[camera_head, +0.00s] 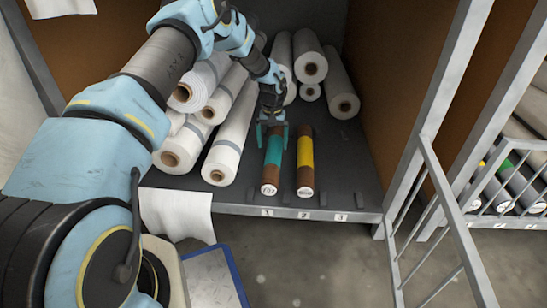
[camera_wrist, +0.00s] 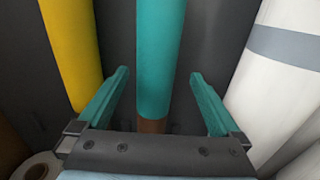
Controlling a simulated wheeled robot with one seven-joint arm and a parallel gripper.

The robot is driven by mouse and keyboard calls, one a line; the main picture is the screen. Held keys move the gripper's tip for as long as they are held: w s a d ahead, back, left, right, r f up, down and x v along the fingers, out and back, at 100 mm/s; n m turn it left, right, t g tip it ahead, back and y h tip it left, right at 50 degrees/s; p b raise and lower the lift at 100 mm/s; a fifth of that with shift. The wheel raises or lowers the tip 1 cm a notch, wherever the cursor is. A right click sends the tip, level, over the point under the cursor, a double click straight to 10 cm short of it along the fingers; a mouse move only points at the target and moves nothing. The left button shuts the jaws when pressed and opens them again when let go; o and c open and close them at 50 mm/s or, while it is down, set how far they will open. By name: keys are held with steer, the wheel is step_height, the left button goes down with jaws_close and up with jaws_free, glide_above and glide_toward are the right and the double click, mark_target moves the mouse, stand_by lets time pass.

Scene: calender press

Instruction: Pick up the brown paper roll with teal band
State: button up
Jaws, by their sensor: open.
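The brown paper roll with teal band (camera_head: 272,164) lies on the dark shelf, its labelled end toward the front edge. In the wrist view its teal band (camera_wrist: 158,60) runs down the middle, with a bit of brown (camera_wrist: 152,126) below. My gripper (camera_head: 272,130) is over the roll near its far part. In the wrist view my gripper (camera_wrist: 158,85) is open, one teal finger on each side of the roll, with gaps visible. Whether the fingertips reach below the roll's top is hard to tell.
A brown roll with yellow band (camera_head: 305,165) lies close on the right. White rolls (camera_head: 232,135) lie on the left, more (camera_head: 310,65) behind. The shelf (camera_head: 350,170) is bare on the right. A metal gate (camera_head: 437,190) stands at the right front.

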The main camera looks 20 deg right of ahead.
mark_target(274, 148)
steer(key=f+b, duration=0.2)
steer(key=f, duration=0.1)
steer(key=f+b, duration=0.1)
steer(key=f, duration=0.1)
steer(key=shift+s+d+f, duration=0.15)
steer(key=shift+s+d, duration=0.05)
steer(key=shift+s, duration=0.05)
jaws_close()
stand_by(0.6)
